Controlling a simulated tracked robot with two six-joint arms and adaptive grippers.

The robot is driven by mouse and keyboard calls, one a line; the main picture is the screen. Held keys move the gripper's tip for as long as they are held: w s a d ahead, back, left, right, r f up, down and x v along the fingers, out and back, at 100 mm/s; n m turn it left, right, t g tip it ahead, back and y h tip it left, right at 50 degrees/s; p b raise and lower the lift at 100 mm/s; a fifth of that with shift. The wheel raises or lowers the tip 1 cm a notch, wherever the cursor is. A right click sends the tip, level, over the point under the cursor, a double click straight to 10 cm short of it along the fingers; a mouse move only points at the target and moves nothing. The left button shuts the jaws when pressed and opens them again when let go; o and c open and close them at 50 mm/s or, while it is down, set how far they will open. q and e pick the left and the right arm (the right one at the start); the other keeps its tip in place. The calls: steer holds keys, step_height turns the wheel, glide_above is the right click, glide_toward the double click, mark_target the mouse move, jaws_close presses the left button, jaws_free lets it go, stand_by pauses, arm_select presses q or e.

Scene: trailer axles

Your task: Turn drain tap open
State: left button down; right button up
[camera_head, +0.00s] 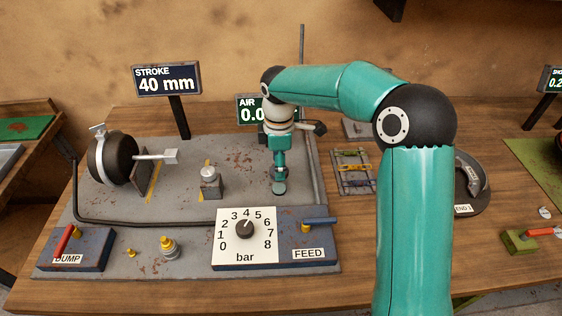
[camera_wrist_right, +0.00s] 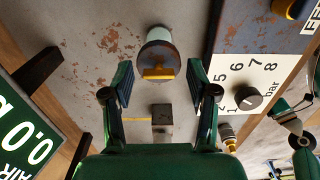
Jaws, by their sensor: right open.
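A short grey-green cylinder (camera_wrist_right: 160,38) with a yellow bar (camera_wrist_right: 159,73) across its end stands on the rusty plate. I take this to be the drain tap. In the right wrist view it lies between and just beyond the two fingers of my right gripper (camera_wrist_right: 158,82), which is open and empty. In the head view my right gripper (camera_head: 279,160) hangs above the cylinder (camera_head: 279,187) and hides its top. Part of a green and black arm, likely my left one, shows at the lower right of the wrist view; its jaws are unclear.
The bar dial (camera_head: 245,236) sits in front of the cylinder, with the blue FEED lever (camera_head: 320,221) beside it. A square post (camera_head: 210,183) stands to the left. The AIR sign (camera_head: 249,110) is behind my right arm. The red DUMP lever (camera_head: 63,241) is far left.

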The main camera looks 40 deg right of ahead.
steer(key=shift+r, duration=0.1)
step_height(320, 180, up, 12)
stand_by(0.5)
stand_by(0.4)
